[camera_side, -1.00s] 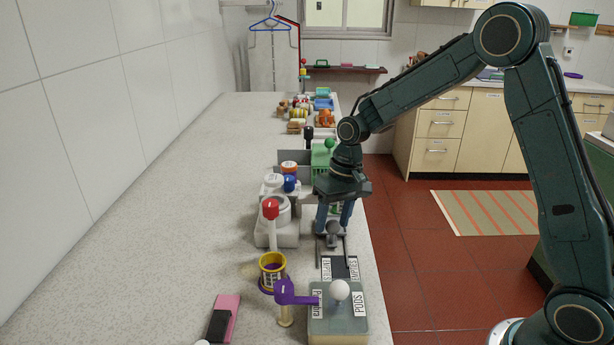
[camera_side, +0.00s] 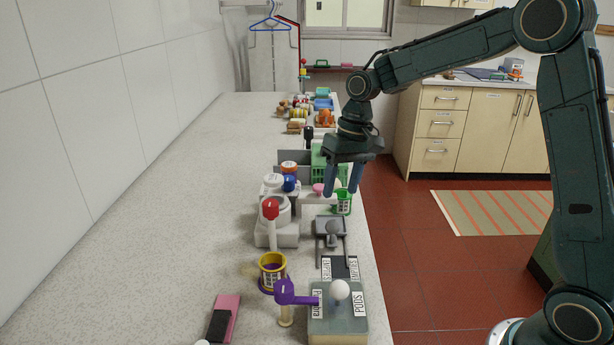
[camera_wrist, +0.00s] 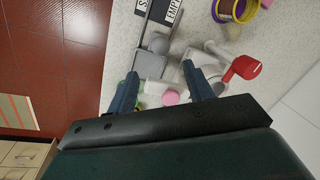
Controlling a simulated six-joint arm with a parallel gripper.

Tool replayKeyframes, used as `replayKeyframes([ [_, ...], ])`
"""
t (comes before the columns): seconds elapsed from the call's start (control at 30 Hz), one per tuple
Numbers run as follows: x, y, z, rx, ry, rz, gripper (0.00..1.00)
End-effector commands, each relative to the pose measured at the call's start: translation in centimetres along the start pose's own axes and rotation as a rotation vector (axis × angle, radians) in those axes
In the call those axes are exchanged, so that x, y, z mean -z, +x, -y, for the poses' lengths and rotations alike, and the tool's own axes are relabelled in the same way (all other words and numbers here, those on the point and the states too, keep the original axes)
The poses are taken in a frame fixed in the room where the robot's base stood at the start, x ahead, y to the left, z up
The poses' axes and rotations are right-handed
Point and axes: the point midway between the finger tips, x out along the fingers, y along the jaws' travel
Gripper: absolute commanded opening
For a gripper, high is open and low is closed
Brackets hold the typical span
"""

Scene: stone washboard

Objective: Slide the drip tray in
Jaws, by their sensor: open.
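A flat grey tray with a round grey knob, which looks like the drip tray (camera_side: 322,232), lies on the counter between thin rails in the side view. It also shows as a grey plate with a knob (camera_wrist: 146,59) in the wrist view. My gripper (camera_side: 342,192) is open and empty, raised above and beyond the tray, near a green cup (camera_side: 344,207). In the wrist view its two fingers (camera_wrist: 160,92) are spread wide apart, with a pink knob (camera_wrist: 171,98) showing between them. Nothing is held.
A white machine with a red-topped lever (camera_side: 270,208) stands left of the tray. In front are a box labelled PODS (camera_side: 340,323), a purple-handled piece (camera_side: 287,292) and a yellow-rimmed cup (camera_side: 272,260).

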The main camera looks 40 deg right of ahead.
Motion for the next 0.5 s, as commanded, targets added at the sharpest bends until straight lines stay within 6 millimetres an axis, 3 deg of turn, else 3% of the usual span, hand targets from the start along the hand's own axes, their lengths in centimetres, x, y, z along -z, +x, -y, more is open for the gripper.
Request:
replayKeyframes([
  [0.2,0.1,-3.3,0.0,0.001,0.001,-0.005,0.52],
  [0.5,0.1,-5.1,-0.1,-0.001,0.002,-0.002,0.52],
])
